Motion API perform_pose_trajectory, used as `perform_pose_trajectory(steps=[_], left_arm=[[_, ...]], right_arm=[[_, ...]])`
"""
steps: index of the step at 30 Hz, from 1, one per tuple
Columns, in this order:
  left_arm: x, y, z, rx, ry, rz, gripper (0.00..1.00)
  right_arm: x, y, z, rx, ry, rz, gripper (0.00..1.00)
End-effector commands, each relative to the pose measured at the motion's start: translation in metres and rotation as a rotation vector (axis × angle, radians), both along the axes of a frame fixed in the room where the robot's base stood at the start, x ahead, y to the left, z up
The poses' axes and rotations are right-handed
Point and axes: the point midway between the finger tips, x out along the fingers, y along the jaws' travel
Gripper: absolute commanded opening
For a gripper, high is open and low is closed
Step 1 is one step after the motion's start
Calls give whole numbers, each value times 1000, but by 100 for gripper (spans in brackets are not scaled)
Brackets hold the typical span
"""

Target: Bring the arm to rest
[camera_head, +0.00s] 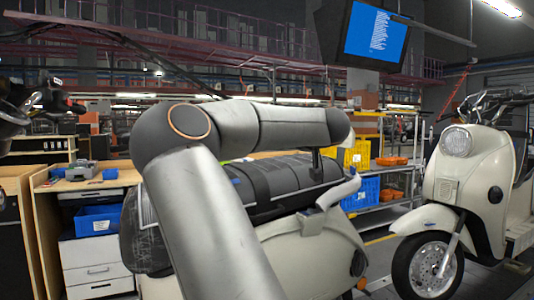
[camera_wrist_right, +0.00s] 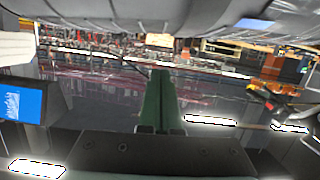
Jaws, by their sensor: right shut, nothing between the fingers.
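My arm crosses the middle of the head view, rising from the bottom edge, bending at a dark elbow and reaching right. Its gripper cannot be made out there. In the right wrist view my right gripper (camera_wrist_right: 160,73) shows as two green fingers pressed together with nothing between them. The wrist picture looks upside down, with ceiling lights low in it. A grey surface fills the top of that view, and the fingertips look apart from it. My left gripper is in neither view.
A cream scooter (camera_head: 310,255) with a dark seat stands right behind my arm, partly hidden. Another scooter (camera_head: 440,190) stands at right. A wooden bench with drawers (camera_head: 97,270) is at left, and shelves with blue bins (camera_head: 361,193) are behind. A monitor (camera_head: 374,34) hangs overhead.

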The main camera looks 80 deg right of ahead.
Motion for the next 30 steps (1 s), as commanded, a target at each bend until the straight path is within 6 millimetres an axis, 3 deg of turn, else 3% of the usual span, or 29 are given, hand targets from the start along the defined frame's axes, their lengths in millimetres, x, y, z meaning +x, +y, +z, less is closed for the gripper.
perform_pose_trajectory(steps=[10,14,18,22,26,30], left_arm=[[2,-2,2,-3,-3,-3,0],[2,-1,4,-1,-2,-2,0],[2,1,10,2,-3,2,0],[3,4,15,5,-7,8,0],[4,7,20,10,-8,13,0],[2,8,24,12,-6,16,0]], right_arm=[[-3,4,2,-3,10,-3,0],[-5,2,-4,-20,139,-46,0],[-16,1,-11,-72,479,-157,0],[-31,6,-3,-145,877,-278,0],[-37,19,20,-228,1272,-390,0],[-25,42,55,-328,1696,-506,0]])
